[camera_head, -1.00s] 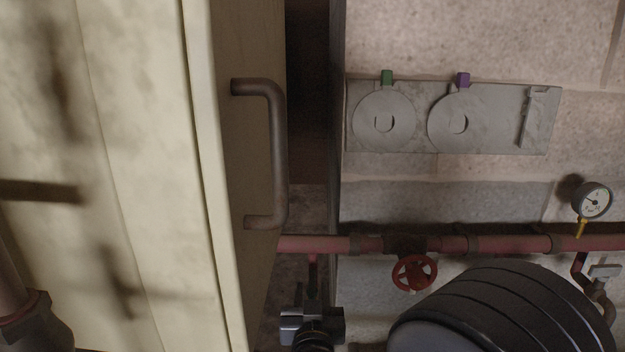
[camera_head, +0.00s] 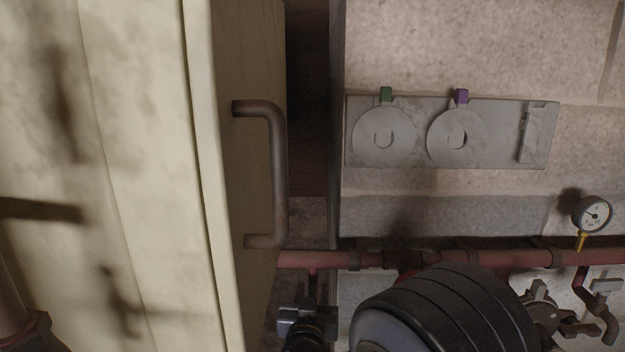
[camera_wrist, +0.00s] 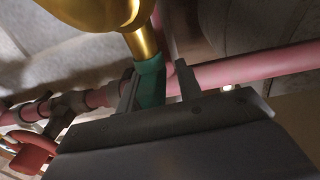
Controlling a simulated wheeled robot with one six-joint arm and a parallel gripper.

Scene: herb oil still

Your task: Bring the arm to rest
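The dark rounded links of my arm fill the lower middle of the head view. My gripper (camera_wrist: 158,85) shows in the wrist view with its two grey fingers apart, so it is open. A teal collar (camera_wrist: 151,80) on a gold stem (camera_wrist: 142,42) appears between the fingers, close to the left one. A gap shows between the collar and the right finger. I cannot tell whether the collar lies between the fingers or beyond them. I cannot make out the fingers in the head view.
A red pipe (camera_head: 335,260) runs along the wall. A gauge (camera_head: 592,214) and a grey tap (camera_head: 606,286) are at right. A plate (camera_head: 500,140) holds two discs with green (camera_head: 386,94) and purple (camera_head: 461,96) tabs. A cream door (camera_head: 140,180) with a handle (camera_head: 278,175) stands left.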

